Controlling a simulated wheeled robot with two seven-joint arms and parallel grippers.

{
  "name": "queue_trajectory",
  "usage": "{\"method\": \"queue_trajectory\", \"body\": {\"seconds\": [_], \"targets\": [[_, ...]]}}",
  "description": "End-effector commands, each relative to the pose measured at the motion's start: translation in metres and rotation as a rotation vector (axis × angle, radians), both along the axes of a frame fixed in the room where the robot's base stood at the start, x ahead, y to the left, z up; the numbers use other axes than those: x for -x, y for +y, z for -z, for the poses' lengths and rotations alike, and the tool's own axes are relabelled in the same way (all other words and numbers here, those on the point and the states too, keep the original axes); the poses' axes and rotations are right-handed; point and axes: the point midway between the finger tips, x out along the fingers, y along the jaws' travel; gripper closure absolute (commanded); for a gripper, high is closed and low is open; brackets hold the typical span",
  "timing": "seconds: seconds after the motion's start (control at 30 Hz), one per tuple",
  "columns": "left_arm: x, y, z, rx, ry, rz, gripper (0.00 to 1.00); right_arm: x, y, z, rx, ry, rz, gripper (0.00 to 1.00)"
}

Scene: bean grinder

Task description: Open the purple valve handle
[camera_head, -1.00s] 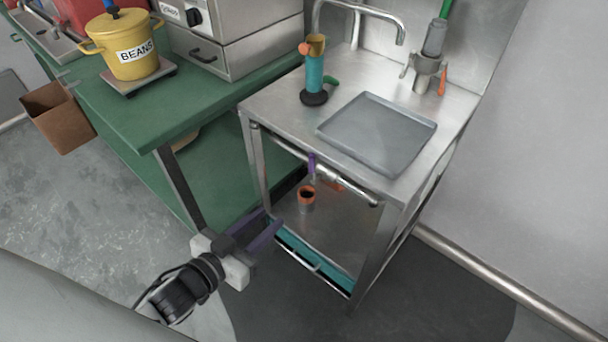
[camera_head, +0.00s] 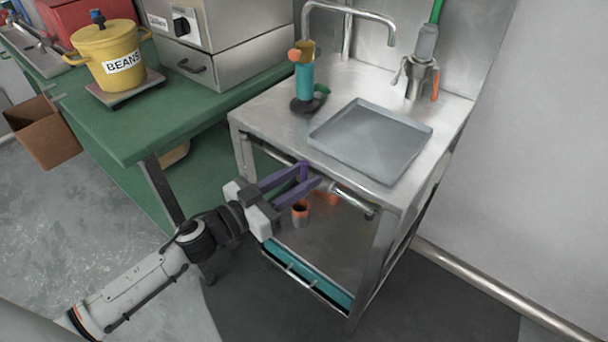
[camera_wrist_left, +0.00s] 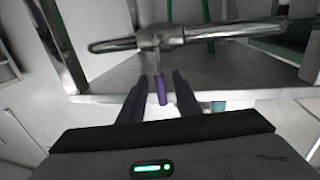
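The purple valve handle (camera_head: 304,171) hangs from the metal pipe (camera_head: 347,197) under the front edge of the steel sink table. In the left wrist view the handle (camera_wrist_left: 162,90) points down from the pipe (camera_wrist_left: 190,34). My left gripper (camera_head: 310,177) reaches in from the left with its two purple fingers apart. In the left wrist view the handle shows between the two fingertips, with a visible gap on both sides. The fingers partly overlap the handle in the head view. My right gripper is not in view.
The steel table (camera_head: 267,119) carries a grey tray (camera_head: 371,139) and a teal cylinder (camera_head: 304,82). An orange-rimmed cup (camera_head: 300,214) stands on the shelf below the pipe. A green bench (camera_head: 150,140) with a yellow beans pot (camera_head: 106,55) is at left.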

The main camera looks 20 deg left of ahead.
Motion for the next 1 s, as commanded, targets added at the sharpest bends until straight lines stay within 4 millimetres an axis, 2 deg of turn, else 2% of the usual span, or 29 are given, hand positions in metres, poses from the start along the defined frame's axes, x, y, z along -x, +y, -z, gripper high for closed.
{"method": "queue_trajectory", "body": {"seconds": [0.13,0.4,0.6,1.0], "targets": [[-0.0080,-0.0048,-0.0005,0.001,0.000,0.000,0.70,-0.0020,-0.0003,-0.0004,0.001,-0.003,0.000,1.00],[-0.0088,-0.0055,0.0000,0.001,0.001,-0.001,0.70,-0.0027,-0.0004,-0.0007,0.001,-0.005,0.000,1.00],[-0.0087,-0.0053,-0.0001,0.001,0.001,-0.001,1.00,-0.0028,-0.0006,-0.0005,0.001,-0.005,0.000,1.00],[-0.0101,-0.0078,-0.0004,0.020,0.007,0.005,1.00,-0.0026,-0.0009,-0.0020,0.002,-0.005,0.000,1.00]]}}
